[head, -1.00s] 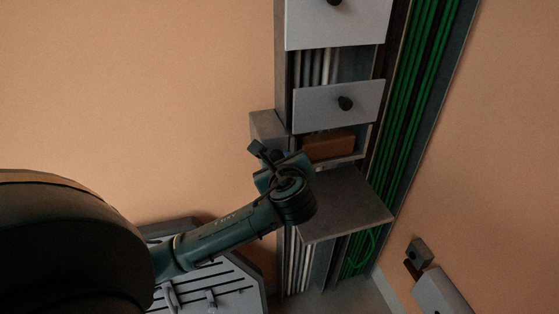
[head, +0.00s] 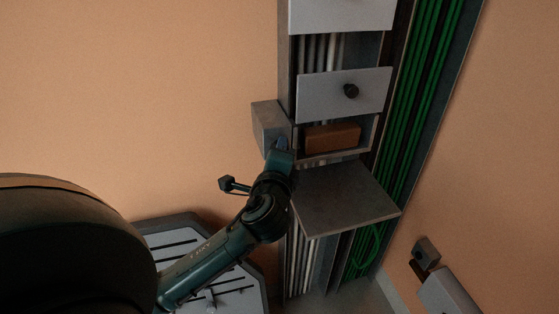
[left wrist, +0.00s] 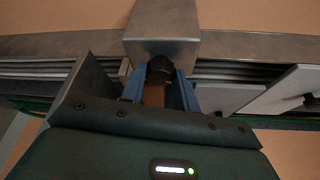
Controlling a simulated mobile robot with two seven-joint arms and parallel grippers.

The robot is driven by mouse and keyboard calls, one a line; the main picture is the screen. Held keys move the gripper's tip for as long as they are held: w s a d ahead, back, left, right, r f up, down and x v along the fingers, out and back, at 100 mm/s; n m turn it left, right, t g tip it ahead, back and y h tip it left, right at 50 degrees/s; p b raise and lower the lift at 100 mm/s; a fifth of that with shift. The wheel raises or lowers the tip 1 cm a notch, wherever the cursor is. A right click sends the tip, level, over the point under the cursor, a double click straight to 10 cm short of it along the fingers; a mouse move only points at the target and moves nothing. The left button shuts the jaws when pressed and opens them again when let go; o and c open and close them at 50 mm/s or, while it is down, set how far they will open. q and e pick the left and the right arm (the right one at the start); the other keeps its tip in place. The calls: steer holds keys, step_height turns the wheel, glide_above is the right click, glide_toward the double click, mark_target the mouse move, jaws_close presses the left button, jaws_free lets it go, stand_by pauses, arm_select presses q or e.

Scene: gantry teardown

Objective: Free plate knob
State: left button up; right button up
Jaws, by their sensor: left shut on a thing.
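My left gripper (head: 280,150) is at the lower right of a grey metal box (head: 270,128) on the column's left side. In the left wrist view, the blue fingers of this gripper (left wrist: 160,78) are shut on a dark round knob (left wrist: 160,67) in front of the grey box (left wrist: 162,36). The part that this knob is fixed to is hidden. A pale plate (head: 320,95) on the column carries another black knob (head: 351,91), with nothing touching it. My right gripper is not in view.
A brown block (head: 333,137) lies in an open bay beside the gripper. A grey shelf (head: 348,200) juts out below it. Green cables (head: 428,100) run along the right side. A slotted grey board (head: 215,295) lies lower left. The wall at left is clear.

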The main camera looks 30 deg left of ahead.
arm_select(q)
steer(key=n+t+b, duration=0.1)
steer(key=n+b, duration=0.1)
steer(key=shift+f+n+b, duration=0.2)
steer(key=shift+n+b, duration=0.15)
steer(key=shift+n, duration=0.05)
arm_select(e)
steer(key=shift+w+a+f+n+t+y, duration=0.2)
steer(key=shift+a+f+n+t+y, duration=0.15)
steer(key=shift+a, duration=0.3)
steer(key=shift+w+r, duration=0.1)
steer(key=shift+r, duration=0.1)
arm_select(q)
steer(key=o, duration=1)
steer(key=shift+r, duration=0.1)
steer(key=shift+s, duration=0.1)
steer(key=shift+f+b+v, duration=0.2)
steer(key=shift+b+v, duration=0.2)
steer(key=shift+v, duration=6.1)
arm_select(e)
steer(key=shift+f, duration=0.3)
